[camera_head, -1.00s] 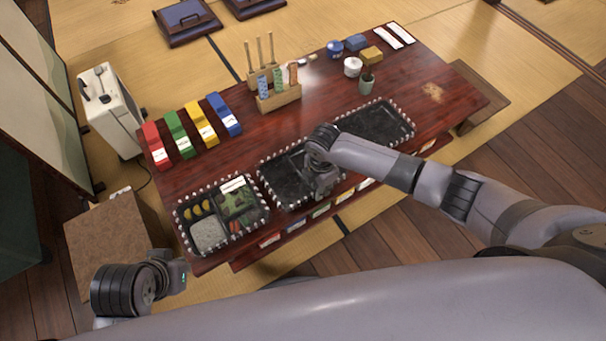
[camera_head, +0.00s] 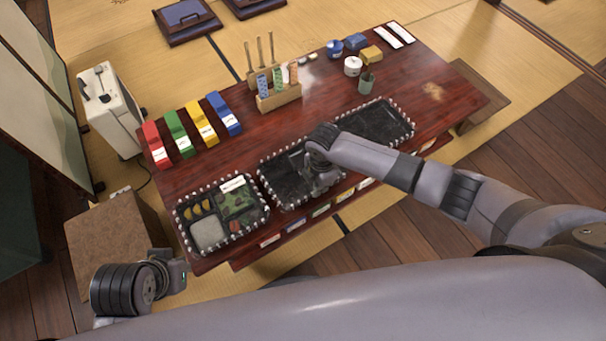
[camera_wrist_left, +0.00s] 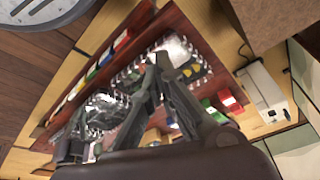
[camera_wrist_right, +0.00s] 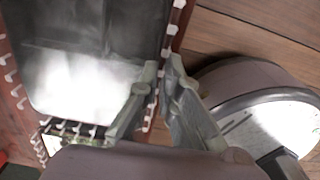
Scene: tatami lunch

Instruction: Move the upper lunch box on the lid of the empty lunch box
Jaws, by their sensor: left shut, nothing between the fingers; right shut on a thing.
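A black, empty lunch box (camera_head: 275,175) with a white-studded rim stands in the middle of the table's near side. My right gripper (camera_head: 318,193) is at its near edge, shut on the rim; the right wrist view shows the fingertips (camera_wrist_right: 160,72) at the studded rim. The arm hides part of this box. A second black, empty tray (camera_head: 385,122) with the same rim lies to its right. A food-filled box (camera_head: 208,232) stands at the left. I cannot tell how these boxes are stacked. My left gripper (camera_head: 178,275) is shut and empty, off the table's near left corner.
Red, green, yellow and blue boxes (camera_head: 208,128) line the table's (camera_head: 320,110) far left. A wooden utensil holder (camera_head: 280,97), a white pot (camera_head: 353,65) and a green cup (camera_head: 366,84) stand behind the trays. A brown box (camera_head: 115,240) is left of the table.

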